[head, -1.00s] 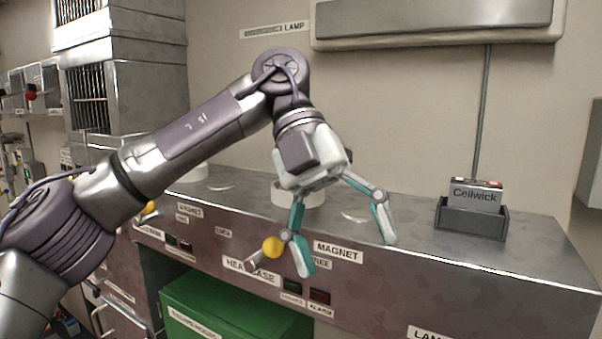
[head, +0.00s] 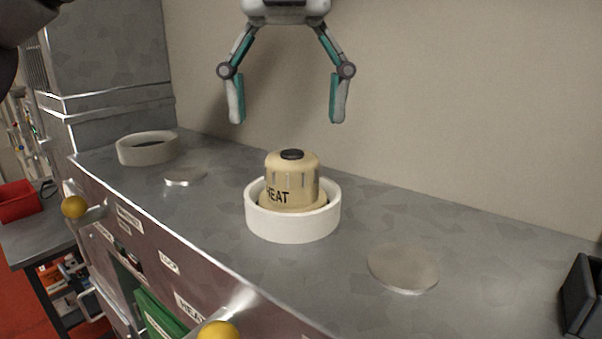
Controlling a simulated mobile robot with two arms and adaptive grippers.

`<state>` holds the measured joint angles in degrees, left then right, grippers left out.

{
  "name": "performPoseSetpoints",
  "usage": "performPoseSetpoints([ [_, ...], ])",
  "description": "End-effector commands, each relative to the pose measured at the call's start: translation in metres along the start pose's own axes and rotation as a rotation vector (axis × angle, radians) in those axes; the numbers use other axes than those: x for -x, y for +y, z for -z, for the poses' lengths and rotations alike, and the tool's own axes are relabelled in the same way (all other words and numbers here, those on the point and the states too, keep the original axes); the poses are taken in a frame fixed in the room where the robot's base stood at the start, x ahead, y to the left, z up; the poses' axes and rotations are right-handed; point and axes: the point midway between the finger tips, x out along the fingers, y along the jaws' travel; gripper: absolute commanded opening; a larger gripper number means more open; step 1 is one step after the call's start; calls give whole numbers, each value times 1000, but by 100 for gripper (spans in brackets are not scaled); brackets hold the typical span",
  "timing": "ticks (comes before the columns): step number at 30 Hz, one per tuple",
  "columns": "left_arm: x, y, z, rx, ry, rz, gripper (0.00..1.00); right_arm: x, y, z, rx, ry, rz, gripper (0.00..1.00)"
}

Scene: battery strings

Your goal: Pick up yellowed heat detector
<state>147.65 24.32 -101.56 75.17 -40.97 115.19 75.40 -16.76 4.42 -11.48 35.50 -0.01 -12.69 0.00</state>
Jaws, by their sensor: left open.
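The yellowed heat detector (head: 291,182) is a cream-tan domed unit with a dark cap and the letters "HEAT" on its side. It sits upright inside a white ring-shaped holder (head: 293,224) on the grey metal bench top. My left gripper (head: 286,112) is open and empty, pointing down above the detector, with a clear gap between its fingertips and the detector's top. Its two fingers are spread wider than the detector. My right gripper is not in view.
Another pale ring (head: 147,148), apparently empty, stands at the back left. Flat metal discs lie on the bench top, one at front right (head: 403,268) and one at left (head: 185,176). A black holder (head: 581,295) is at the right edge. Yellow-knobbed levers (head: 75,207) stick out from the front panel.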

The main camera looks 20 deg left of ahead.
Motion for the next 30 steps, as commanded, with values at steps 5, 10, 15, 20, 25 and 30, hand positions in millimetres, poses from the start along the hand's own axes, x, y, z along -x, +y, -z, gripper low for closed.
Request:
performPoseSetpoints([
  [5, -11, -1, -1, -1, 2, 2, 84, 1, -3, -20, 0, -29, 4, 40],
  [10, -32, -5, -5, -3, 5, 1, 84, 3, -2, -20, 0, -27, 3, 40],
  [15, -52, -7, -6, -3, 3, 2, 84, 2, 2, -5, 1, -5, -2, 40],
  [20, -58, -7, -6, 0, -1, 4, 84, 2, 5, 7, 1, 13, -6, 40],
  [25, -58, -7, -6, 0, -2, 4, 84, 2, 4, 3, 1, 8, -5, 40],
  [30, -58, -7, -6, 0, -1, 4, 57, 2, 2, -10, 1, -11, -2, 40],
])
